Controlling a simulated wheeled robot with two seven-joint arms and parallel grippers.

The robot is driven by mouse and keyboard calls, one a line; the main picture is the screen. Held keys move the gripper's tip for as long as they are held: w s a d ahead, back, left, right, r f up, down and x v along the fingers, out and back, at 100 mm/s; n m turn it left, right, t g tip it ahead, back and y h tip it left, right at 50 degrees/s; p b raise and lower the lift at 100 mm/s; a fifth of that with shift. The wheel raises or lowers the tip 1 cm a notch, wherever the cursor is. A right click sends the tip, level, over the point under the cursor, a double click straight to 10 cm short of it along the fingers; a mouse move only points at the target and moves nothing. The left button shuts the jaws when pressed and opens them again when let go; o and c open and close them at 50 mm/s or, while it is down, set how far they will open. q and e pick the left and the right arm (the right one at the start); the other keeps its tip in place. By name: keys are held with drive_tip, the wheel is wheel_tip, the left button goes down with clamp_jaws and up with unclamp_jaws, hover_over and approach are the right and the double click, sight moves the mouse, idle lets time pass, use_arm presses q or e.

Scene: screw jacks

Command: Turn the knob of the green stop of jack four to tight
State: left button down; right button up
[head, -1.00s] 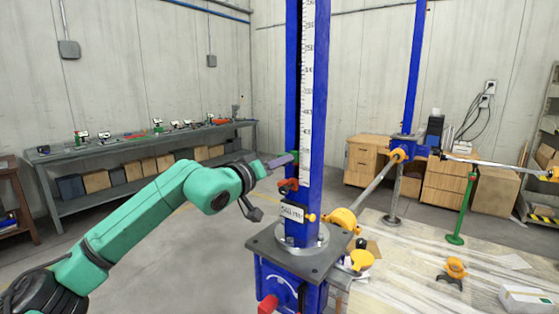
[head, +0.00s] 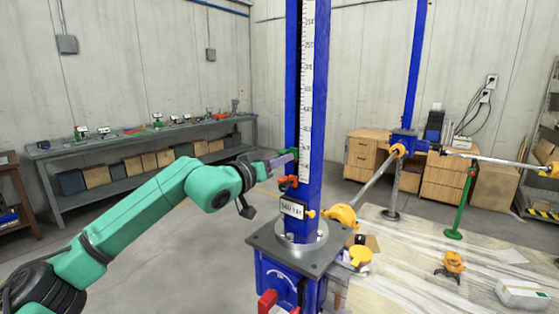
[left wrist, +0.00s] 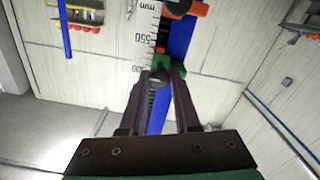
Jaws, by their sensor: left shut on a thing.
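A tall blue jack column (head: 316,110) with a white scale stands in front of me. A green stop (head: 292,153) sits on its left side, and it also shows in the left wrist view (left wrist: 172,64). Its dark knob (left wrist: 158,75) faces the wrist camera. My left gripper (head: 285,161) comes in from the left at the stop's height. In the left wrist view its fingertips (left wrist: 159,80) are shut on the knob. The knob's turn angle cannot be read. A red stop (head: 287,182) sits just below the green one. My right gripper is not in view.
A white label plate (head: 293,209) and a grey base plate (head: 268,246) are below the stops. A second blue jack (head: 404,135) with a long bar stands behind right. A grey workbench (head: 95,151) runs along the left wall. Open floor lies between.

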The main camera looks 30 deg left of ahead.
use_arm(q)
drive_tip(key=c, duration=0.6)
unclamp_jaws()
drive_tip(key=s+b, duration=0.3)
drive_tip(key=s, duration=0.1)
drive_tip(key=s+a+b, duration=0.1)
drive_tip(key=s+b, duration=0.2)
drive_tip(key=s, duration=0.2)
drive_tip(key=s+a+b, duration=0.1)
drive_tip(key=s+b, duration=0.2)
drive_tip(key=s, duration=0.2)
drive_tip(key=shift+s, duration=0.2)
